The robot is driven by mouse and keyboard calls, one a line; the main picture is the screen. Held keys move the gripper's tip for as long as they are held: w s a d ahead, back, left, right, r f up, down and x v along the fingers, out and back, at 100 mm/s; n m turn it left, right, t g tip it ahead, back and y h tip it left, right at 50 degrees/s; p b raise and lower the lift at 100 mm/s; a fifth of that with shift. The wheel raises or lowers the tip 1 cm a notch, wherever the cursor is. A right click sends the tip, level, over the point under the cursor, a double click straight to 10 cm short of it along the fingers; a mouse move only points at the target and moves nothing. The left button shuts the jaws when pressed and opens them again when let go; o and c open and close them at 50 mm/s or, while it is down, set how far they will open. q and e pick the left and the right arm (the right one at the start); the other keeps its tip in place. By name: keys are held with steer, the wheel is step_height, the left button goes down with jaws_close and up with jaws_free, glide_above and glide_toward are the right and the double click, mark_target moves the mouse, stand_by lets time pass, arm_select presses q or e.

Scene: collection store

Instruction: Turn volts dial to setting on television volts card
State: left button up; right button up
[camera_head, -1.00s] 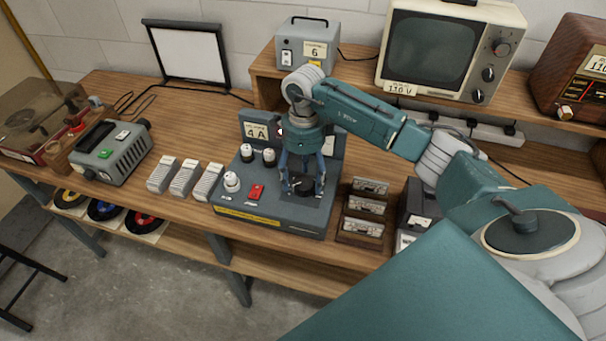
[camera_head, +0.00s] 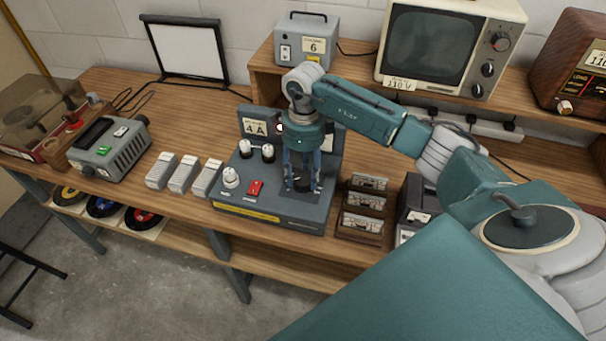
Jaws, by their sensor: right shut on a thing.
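A grey control box (camera_head: 262,213) stands on the wooden bench, with white-topped knobs (camera_head: 231,178), a red switch (camera_head: 255,187) and a yellow strip along its front. My right gripper (camera_head: 302,187) points down over the right part of the box, shut on a dark round dial that its fingers largely hide. The dial's markings cannot be read. The television (camera_head: 436,48) stands on the raised shelf at the back, and its volts card (camera_head: 400,84) reads 110 V. My left gripper is not in view.
A grey device (camera_head: 110,148) and a record player (camera_head: 40,115) are farther left.

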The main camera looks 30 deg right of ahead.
steer(key=m+b, duration=0.2)
steer(key=m, duration=0.2)
steer(key=shift+w+m, duration=0.15)
steer(key=shift+m, duration=0.25)
steer(key=m+b, duration=0.1)
steer(key=m, duration=0.4)
steer(key=shift+r+m+t+b, duration=0.1)
steer(key=shift+m+t+b, duration=0.2)
steer(key=shift+t+b, duration=0.1)
steer(key=m+b, duration=0.1)
steer(key=m, duration=0.4)
steer(key=shift+d+r, duration=0.1)
steer(key=m, duration=0.5)
steer(key=shift+r+t+b, duration=0.1)
steer(key=shift+t+b, duration=0.2)
steer(key=shift+b, duration=0.1)
steer(key=shift+d, duration=0.1)
steer(key=o, duration=1.1)
steer(key=shift+o, duration=0.3)
steer(key=shift+f, duration=0.2)
steer(key=shift+r, duration=0.1)
